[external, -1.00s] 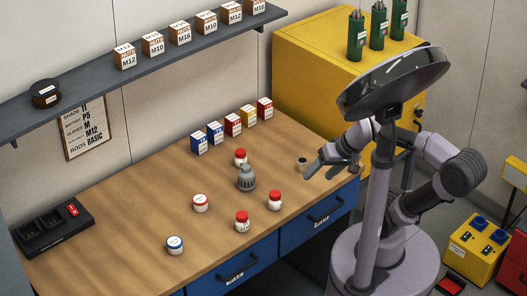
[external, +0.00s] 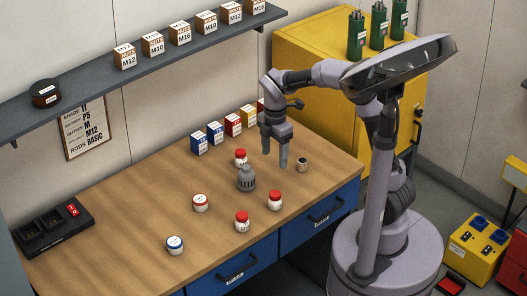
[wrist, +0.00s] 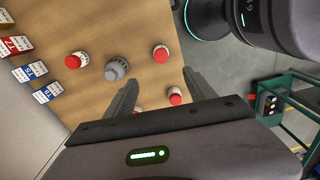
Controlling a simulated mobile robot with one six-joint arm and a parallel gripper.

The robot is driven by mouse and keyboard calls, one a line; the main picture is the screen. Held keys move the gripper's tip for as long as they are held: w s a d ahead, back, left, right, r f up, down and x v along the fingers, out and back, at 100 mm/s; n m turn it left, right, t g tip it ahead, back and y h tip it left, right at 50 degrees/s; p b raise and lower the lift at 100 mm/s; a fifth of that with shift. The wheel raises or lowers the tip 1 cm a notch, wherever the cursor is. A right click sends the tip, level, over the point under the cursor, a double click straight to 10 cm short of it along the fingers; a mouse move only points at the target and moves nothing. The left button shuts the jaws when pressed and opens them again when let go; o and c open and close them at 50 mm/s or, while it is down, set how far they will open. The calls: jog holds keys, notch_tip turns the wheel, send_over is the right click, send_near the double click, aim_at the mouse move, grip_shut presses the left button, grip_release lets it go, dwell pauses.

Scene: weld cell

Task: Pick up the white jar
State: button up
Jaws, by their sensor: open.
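Several small white-bodied jars stand on the wooden bench (external: 130,232). Three have red lids: one at the back (external: 240,158), one at the right (external: 275,201) and one at the front (external: 242,222). A fourth (external: 200,204) has a white top with a red band, and a fifth (external: 175,246) has a blue and white top. I cannot tell which one is meant by the white jar. My gripper (external: 274,158) points down above the bench's back right part, open and empty, apart from every jar. In the wrist view, red-topped jars (wrist: 161,53) show beyond the fingers.
A grey knobbed object (external: 246,179) stands among the jars. A small metal cup (external: 302,164) is right of my gripper. Small boxes (external: 233,125) line the bench's back, below a shelf (external: 150,62). A black charger (external: 52,228) sits at left. The bench's left middle is clear.

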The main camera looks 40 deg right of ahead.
aim_at(275, 193)
notch_tip(275, 193, down, 12)
jog(key=b, duration=0.5)
jog(key=shift+f, duration=0.1)
jog(key=f+b, duration=0.3)
jog(key=f, duration=0.2)
jog(key=shift+s+d+f+b, duration=0.15)
jog(key=shift+s+b, duration=0.05)
jog(key=shift+b, duration=0.15)
jog(key=shift+r, duration=0.2)
grip_shut()
